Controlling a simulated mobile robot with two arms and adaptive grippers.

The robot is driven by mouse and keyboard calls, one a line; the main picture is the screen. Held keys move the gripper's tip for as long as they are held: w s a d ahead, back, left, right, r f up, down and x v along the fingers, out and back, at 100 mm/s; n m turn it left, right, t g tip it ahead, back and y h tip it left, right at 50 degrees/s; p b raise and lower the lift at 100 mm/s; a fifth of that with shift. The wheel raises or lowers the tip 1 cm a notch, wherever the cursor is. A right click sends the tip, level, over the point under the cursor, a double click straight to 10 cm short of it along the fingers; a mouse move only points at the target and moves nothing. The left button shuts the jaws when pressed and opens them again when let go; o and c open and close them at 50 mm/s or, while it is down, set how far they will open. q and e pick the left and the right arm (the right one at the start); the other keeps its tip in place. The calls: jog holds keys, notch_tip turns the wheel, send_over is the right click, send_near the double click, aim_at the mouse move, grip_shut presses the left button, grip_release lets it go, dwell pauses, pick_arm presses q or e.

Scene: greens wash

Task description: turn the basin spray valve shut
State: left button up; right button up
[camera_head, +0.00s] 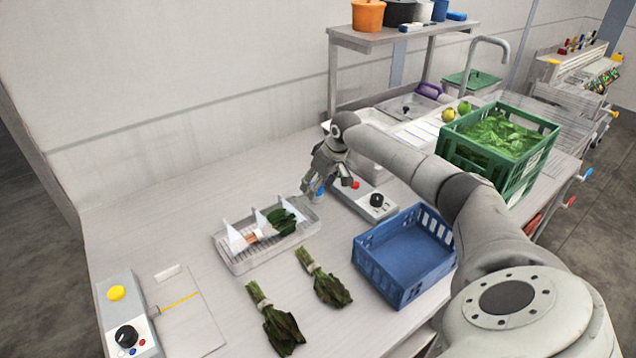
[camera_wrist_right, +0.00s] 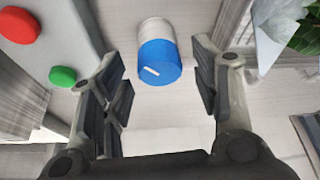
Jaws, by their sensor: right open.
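The valve knob (camera_wrist_right: 160,63) is blue with a white mark on its face and a pale metal body behind it. In the right wrist view it sits between my right gripper's two fingers (camera_wrist_right: 161,88), with gaps on both sides. In the head view a small blue part (camera_head: 320,191) of it shows beneath my right gripper (camera_head: 324,178), which points down near the drying tray; the gripper hides the rest. The right gripper is open and empty. My left gripper is in neither view.
A control box (camera_head: 372,204) with a black dial and red button stands right of the gripper. A wire tray (camera_head: 244,264) with greens lies left. A blue crate (camera_head: 389,267), a green crate (camera_head: 492,171) of leaves and two leafy bunches (camera_head: 322,280) are nearby.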

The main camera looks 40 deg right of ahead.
jog(key=shift+c, duration=0.3)
